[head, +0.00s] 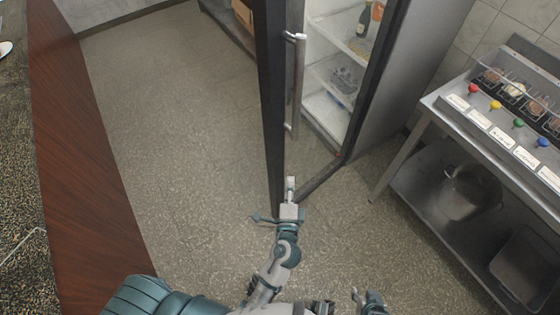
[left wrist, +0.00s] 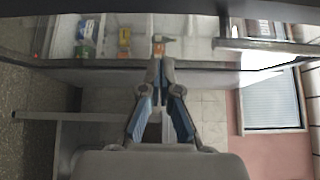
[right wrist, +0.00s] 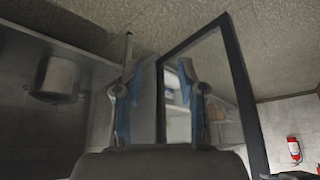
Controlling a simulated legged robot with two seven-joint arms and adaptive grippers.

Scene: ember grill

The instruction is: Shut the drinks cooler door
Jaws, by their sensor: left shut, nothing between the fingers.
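The drinks cooler door (head: 271,110) stands open, a dark-framed glass panel with a long vertical handle (head: 298,85). The cooler (head: 422,75) is behind it, with lit shelves of bottles and packs showing. My left gripper (head: 290,184) is shut and empty, its tips at the lower part of the door in the head view; I cannot tell whether they touch. It also shows shut in the left wrist view (left wrist: 159,62), in front of the door. My right gripper (right wrist: 160,78) is open and empty, low in the head view (head: 366,295). The door also shows in the right wrist view (right wrist: 238,90).
A steel stand (head: 440,108) with colored knobs and food bins is at the right. A pot (head: 468,190) sits on its lower shelf. A wooden-edged counter (head: 88,160) runs along the left. The floor (head: 190,130) between counter and door is clear. A fire extinguisher (right wrist: 294,149) hangs on a wall.

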